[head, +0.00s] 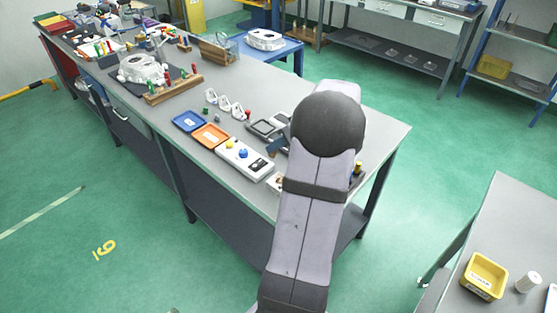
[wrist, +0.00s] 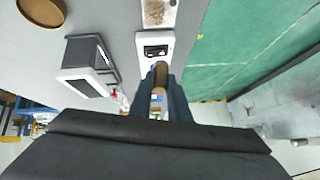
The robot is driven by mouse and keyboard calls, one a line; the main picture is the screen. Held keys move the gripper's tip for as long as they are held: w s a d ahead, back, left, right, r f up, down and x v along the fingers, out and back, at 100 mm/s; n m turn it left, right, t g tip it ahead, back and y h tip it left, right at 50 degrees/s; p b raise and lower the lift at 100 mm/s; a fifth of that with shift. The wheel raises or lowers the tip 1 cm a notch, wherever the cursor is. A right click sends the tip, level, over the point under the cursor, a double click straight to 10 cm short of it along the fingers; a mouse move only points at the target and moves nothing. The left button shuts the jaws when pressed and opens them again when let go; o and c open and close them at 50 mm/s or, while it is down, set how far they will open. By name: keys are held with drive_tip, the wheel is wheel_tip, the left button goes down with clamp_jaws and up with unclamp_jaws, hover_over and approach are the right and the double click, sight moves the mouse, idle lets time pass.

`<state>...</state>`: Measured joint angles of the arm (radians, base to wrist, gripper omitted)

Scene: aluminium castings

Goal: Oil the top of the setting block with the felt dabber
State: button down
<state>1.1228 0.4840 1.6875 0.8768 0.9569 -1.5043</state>
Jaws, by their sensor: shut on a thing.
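In the wrist view my gripper (wrist: 160,103) is shut on a short brown, round-ended piece (wrist: 160,74), which looks like the handle of the felt dabber. It points away from the camera, and its felt end cannot be made out. Beyond it, a pale block (wrist: 155,13) with a brown, speckled top lies at the upper edge, partly cut off. It may be the setting block, but I cannot tell for sure. The dabber appears apart from it.
A white plate with a dark window (wrist: 156,48) lies just ahead of the dabber. A dark box with a white frame (wrist: 88,66) and a round brown lid (wrist: 42,10) are to the left. Blue (head: 188,121) and orange (head: 210,136) trays sit on the bench.

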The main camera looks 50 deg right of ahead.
drive_tip(key=shift+a+f, duration=0.1)
drive_tip(key=shift+f, duration=0.05)
drive_tip(key=shift+a+f+b, duration=0.2)
drive_tip(key=shift+a+b, duration=0.2)
drive_tip(key=shift+b, duration=0.35)
drive_tip(key=shift+a+f+b, duration=0.1)
drive_tip(key=shift+a+b, duration=0.3)
drive_tip(key=shift+a, duration=0.1)
drive_tip(key=r+p, duration=0.1)
drive_tip(key=p, duration=0.3)
drive_tip(key=shift+r, duration=0.1)
drive_tip(key=shift+p, duration=1)
drive_tip(key=shift+f, duration=0.25)
